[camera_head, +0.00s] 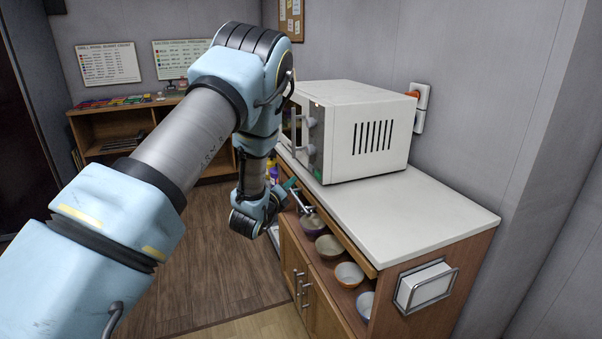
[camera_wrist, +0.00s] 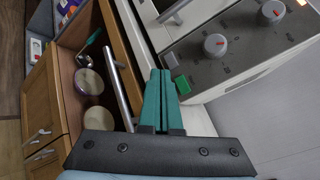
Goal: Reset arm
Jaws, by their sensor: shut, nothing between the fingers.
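My gripper shows in the wrist view (camera_wrist: 160,80) as two teal fingers pressed together with nothing between them. In the head view it is a small teal tip (camera_head: 290,184), partly hidden by my wrist, beside the front of the wooden cabinet and just below the microwave's front corner. In the wrist view the fingers point toward the gap between a metal bar handle (camera_wrist: 118,75) and the microwave (camera_wrist: 225,45). I cannot tell whether they touch anything.
The white microwave (camera_head: 352,130) stands on the white countertop (camera_head: 430,212). Below, an open shelf holds several bowls, one being the orange bowl (camera_head: 349,274). A utensil with a teal handle (camera_wrist: 93,38) lies near the bowls. The wooden floor (camera_head: 225,250) is clear left of the cabinet.

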